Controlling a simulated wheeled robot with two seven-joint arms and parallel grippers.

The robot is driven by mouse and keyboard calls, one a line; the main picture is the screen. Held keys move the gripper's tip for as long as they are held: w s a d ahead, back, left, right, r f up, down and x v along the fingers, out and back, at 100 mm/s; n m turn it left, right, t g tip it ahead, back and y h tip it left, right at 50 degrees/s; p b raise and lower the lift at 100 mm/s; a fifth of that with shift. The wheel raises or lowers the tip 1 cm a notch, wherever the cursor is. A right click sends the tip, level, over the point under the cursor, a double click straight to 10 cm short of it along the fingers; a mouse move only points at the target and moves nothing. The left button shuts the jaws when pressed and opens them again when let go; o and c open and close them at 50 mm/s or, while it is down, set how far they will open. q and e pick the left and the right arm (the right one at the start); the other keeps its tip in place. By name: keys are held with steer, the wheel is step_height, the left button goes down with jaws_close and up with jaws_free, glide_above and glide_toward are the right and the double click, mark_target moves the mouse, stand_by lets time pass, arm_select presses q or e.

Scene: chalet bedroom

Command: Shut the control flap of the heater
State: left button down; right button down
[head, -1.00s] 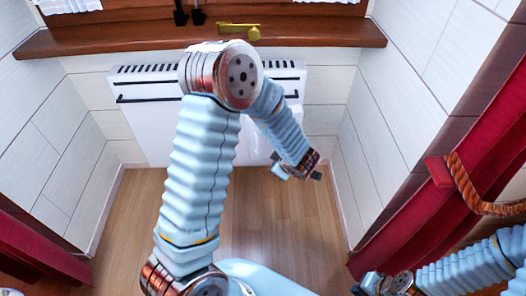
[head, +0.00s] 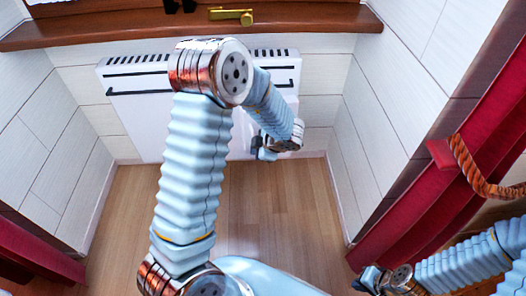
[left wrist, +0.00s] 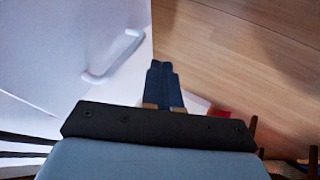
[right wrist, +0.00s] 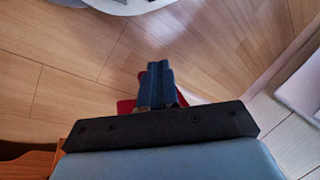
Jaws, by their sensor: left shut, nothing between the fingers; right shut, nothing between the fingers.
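The white heater (head: 135,118) stands against the back wall under the window sill in the head view, with dark slots along its top and a dark bar across its front. My left arm covers part of it. In the left wrist view, a white panel with a pale raised handle (left wrist: 112,60) lies left of the fingers; I cannot tell whether this is the control flap or how far open it stands. My left gripper (head: 259,150) is shut and empty, low before the heater's right part; its fingers also show in the left wrist view (left wrist: 161,66). My right gripper (head: 368,281) is shut and empty, far from the heater.
A wooden sill (head: 310,17) with a brass handle (head: 231,16) juts out above the heater. White panelled walls close in on both sides. A red curtain (head: 425,190) with an orange rope (head: 475,170) hangs at the right. The wooden floor (head: 285,215) before the heater is clear.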

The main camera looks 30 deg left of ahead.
mark_target(246, 135)
arm_select(q)
steer(key=shift+w+a+r, duration=0.1)
steer(key=shift+w+a, duration=0.3)
steer(key=shift+w, duration=0.2)
steer(key=shift+w+a, duration=0.4)
steer(key=shift+w, duration=0.2)
steer(key=shift+r, duration=0.1)
steer(key=shift+m+t, duration=0.4)
steer(key=shift+m, duration=0.3)
steer(key=a+p, duration=0.1)
steer(key=w+a+p, duration=0.1)
steer(key=p, duration=0.1)
steer(key=w+a+p, duration=0.1)
steer(key=shift+a+r+p, duration=0.2)
steer(key=shift+a+p, duration=0.15)
steer(key=shift+a, duration=0.05)
steer(key=shift+w+a+f+m, duration=0.3)
steer(key=shift+s, duration=0.15)
